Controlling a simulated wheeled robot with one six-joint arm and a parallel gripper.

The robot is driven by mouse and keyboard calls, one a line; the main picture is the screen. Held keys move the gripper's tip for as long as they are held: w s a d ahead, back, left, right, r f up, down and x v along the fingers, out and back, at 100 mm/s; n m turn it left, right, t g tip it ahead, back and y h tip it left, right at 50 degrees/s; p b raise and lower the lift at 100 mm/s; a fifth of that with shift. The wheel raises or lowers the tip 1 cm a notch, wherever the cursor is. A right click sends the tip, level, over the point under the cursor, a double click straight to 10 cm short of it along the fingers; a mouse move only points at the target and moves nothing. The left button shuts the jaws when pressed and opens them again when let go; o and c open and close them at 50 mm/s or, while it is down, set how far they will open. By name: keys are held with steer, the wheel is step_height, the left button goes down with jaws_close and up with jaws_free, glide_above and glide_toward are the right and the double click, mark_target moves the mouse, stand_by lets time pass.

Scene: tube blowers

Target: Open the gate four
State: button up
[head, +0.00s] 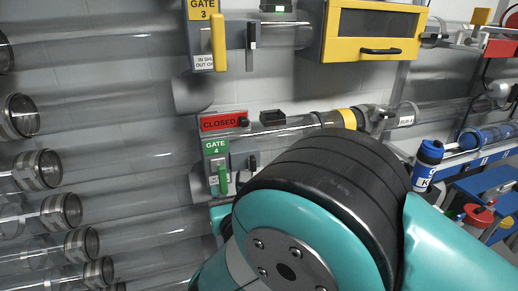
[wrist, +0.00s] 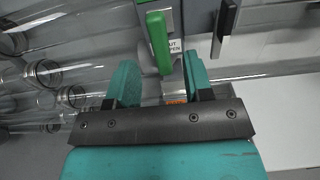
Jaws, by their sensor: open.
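Gate four's plate (head: 215,147) is green and grey and reads "GATE 4", under a red sign (head: 222,121) reading "CLOSED". Its green handle (head: 222,180) hangs down at the front of the plate. In the wrist view the green handle (wrist: 157,40) runs down from the top, its lower end between the fingertips. My gripper (wrist: 160,60) is open, with one teal finger on each side of the handle. I see gaps at both sides; depth is hard to judge. In the head view my arm hides most of the gripper.
Gate 3's yellow handle (head: 218,42) is above, beside a yellow cabinet (head: 371,33). Clear tubes (head: 120,165) run along the left. A dark lever (wrist: 226,20) stands right of the green handle.

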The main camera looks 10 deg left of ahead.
mark_target(223, 180)
steer(key=p+x, duration=0.1)
steer(key=x, duration=0.6)
steer(key=shift+w+a, duration=0.25)
steer(key=shift+w, duration=0.05)
jaws_close()
